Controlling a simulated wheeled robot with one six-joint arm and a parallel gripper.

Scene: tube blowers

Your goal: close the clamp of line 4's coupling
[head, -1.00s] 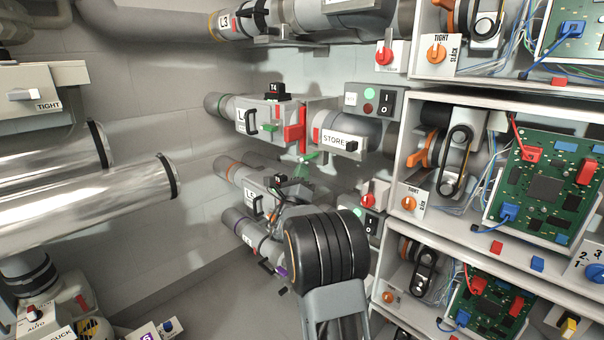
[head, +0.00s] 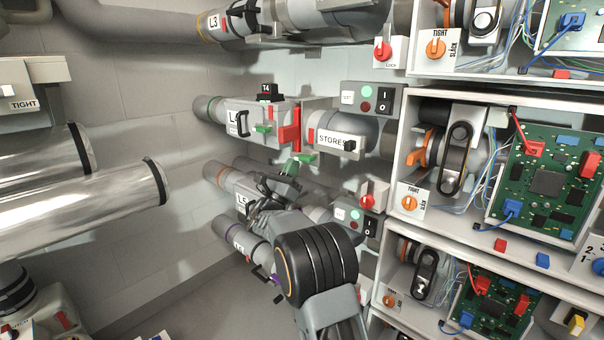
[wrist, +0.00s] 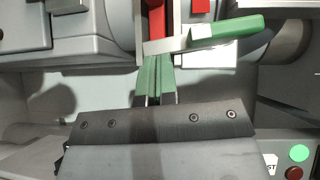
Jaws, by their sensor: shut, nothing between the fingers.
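Line 4's coupling shows as a red clamp (head: 296,128) between the grey L4 box (head: 236,117) and the pipe with the STORES plate. In the wrist view the red clamp (wrist: 154,17) is at the top, partly cut off. A lever with a green handle (wrist: 228,28) runs from under it to the right on a pale metal arm. The green handle (head: 305,157) also shows small in the head view. My gripper (head: 290,166) is shut and empty just below the lever. Its green fingertips (wrist: 154,62) are right under the pale arm; I cannot tell whether they touch.
The L5 pipe (head: 225,180) and another line lie below, partly behind my arm. A button panel (head: 366,99) and a STORES plate (head: 334,142) are right of the coupling. Racks with belts and circuit boards (head: 545,182) fill the right side. Large shiny pipes (head: 110,205) are at left.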

